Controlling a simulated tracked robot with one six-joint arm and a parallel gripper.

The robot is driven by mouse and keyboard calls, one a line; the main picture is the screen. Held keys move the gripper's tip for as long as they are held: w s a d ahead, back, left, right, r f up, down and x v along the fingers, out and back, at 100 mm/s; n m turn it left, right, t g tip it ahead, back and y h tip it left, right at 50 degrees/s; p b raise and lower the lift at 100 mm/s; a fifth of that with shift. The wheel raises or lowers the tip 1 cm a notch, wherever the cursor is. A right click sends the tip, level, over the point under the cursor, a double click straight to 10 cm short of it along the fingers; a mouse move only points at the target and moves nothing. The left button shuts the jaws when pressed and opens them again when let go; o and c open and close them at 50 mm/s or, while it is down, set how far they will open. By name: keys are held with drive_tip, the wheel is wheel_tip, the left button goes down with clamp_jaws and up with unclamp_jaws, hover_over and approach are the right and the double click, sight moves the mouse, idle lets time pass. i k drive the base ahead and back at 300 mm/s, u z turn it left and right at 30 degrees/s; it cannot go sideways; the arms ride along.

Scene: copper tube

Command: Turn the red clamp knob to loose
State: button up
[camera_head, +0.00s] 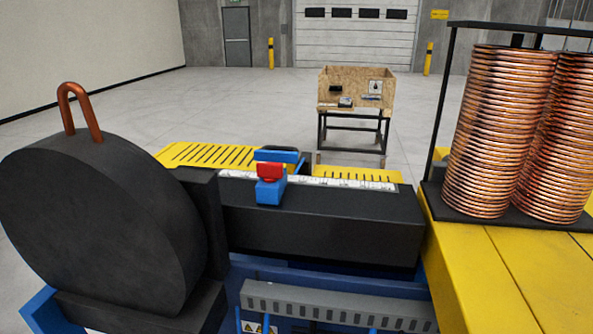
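The red clamp knob (269,170) sits on top of a small blue clamp block (271,190) in the middle of the camera_head view. The clamp block stands on the long black beam (325,222), beside a white scale strip (345,184). From this view I cannot tell whether the knob is tight or loose. My gripper does not show in this view.
A large black disc (105,225) with a bent copper tube (80,108) on top stands at left. Copper coils (500,130) stand on a yellow table (500,270) at right. Behind are yellow slotted plates (215,156) and a wooden crate (357,90) on a stand.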

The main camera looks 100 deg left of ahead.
sight(269, 172)
drive_tip(key=z, duration=0.15)
drive_tip(key=i, duration=0.45)
drive_tip(key=u, duration=4.8)
